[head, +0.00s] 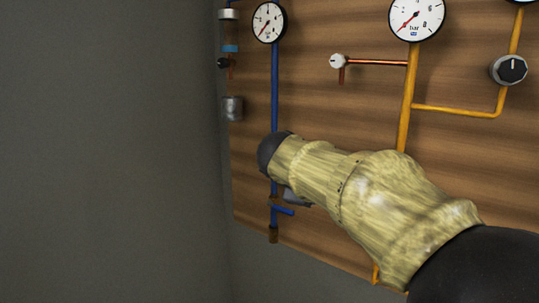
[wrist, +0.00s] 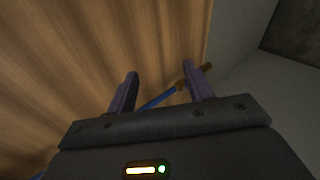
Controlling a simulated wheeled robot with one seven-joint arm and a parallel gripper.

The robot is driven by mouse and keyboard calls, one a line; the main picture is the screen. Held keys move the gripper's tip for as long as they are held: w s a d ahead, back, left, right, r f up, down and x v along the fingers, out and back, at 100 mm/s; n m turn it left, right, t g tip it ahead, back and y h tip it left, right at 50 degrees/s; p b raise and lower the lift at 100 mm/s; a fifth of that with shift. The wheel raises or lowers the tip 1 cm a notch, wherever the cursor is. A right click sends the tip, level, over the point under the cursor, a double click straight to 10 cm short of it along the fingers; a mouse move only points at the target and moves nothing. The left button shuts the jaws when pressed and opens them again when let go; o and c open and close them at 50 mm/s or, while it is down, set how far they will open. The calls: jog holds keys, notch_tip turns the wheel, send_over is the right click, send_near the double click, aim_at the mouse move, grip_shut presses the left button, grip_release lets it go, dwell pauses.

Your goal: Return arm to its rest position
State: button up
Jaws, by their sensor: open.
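My gripper (wrist: 163,80) is open, its two dark fingers apart in the wrist view. The blue pipe (wrist: 160,98) shows between and beyond the fingers, and I cannot tell how far away it is. In the head view, my arm reaches from the lower right toward the wooden board (head: 330,95). Its dark wrist end covers part of the blue pipe (head: 275,90). The gripper's fingers are hidden behind the arm there. A small blue branch (head: 284,211) of the pipe shows just below the wrist.
A round gauge (head: 268,22) tops the blue pipe, and a larger gauge (head: 416,16) tops the yellow pipe (head: 407,100).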

jog(key=s+d+f+m+g+y+p, duration=0.1)
jog(key=s+d+f+m+g+y, duration=0.1)
jog(key=s+f+m, duration=0.4)
jog(key=s+d+f+m+g+y+p, duration=0.1)
jog(key=s+d+f+m+g+y, duration=0.2)
jog(key=s+f, duration=1.2)
notch_tip(320, 180, down, 5)
jog(key=m+g, duration=0.1)
jog(key=m, duration=0.2)
jog(key=shift+d+f+m+g+p, duration=0.15)
jog(key=shift+d+m+g+p, duration=0.25)
